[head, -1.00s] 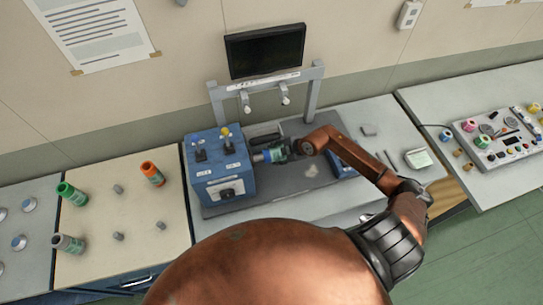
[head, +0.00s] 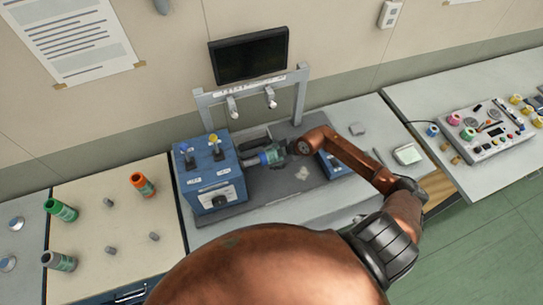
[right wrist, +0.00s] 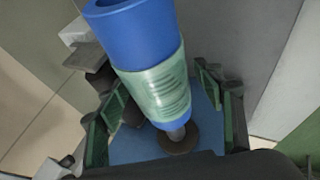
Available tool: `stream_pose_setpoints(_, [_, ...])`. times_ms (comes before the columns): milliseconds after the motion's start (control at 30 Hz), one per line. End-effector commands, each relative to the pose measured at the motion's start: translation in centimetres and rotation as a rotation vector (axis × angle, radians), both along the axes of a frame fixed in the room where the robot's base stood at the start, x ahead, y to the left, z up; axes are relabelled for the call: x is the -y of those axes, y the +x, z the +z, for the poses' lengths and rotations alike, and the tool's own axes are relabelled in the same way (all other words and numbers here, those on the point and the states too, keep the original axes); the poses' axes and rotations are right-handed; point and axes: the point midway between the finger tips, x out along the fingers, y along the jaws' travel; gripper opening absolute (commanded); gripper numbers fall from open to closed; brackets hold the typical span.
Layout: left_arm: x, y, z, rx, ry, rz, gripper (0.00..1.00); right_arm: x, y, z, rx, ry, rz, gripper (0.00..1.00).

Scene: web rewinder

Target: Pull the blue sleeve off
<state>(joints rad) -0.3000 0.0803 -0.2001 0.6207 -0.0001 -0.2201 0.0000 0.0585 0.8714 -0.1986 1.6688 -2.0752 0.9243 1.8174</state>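A blue sleeve (right wrist: 145,35) with a green wrapped band (right wrist: 160,88) fills the middle of the right wrist view, tilted. A grey spindle end and dark round collar (right wrist: 178,142) show at its lower end. In the head view the sleeve (head: 268,157) is small, beside the blue machine box (head: 210,185). My right gripper (right wrist: 163,100) has its green-padded fingers on both sides of the sleeve. A gap shows on the right side; contact on the left is unclear. In the head view the right gripper (head: 279,151) is at the sleeve. My left gripper is not in view.
A grey frame (head: 203,108) with a dark monitor (head: 249,56) stands behind the machine. A green spool (head: 61,210), an orange spool (head: 143,185) and another spool (head: 58,261) stand on the left table. A control panel (head: 487,140) lies on the right table.

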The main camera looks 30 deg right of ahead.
Motion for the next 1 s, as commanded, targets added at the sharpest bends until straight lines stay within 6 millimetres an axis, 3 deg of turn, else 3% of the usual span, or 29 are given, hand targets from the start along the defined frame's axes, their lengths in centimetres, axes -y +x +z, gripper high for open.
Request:
stream_pose_setpoints(433, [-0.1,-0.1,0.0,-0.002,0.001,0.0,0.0,0.4,-0.6,1.0,0.001,0.0,0.0,0.65])
stream_pose_setpoints(800, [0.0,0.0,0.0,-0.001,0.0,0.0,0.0,2.5,-4.6,6.8,-0.001,-0.003,0.001,0.65])
stream_pose_setpoints(1000, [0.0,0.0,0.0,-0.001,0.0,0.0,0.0,3.2,-5.9,9.0,-0.001,-0.001,0.0,0.65])
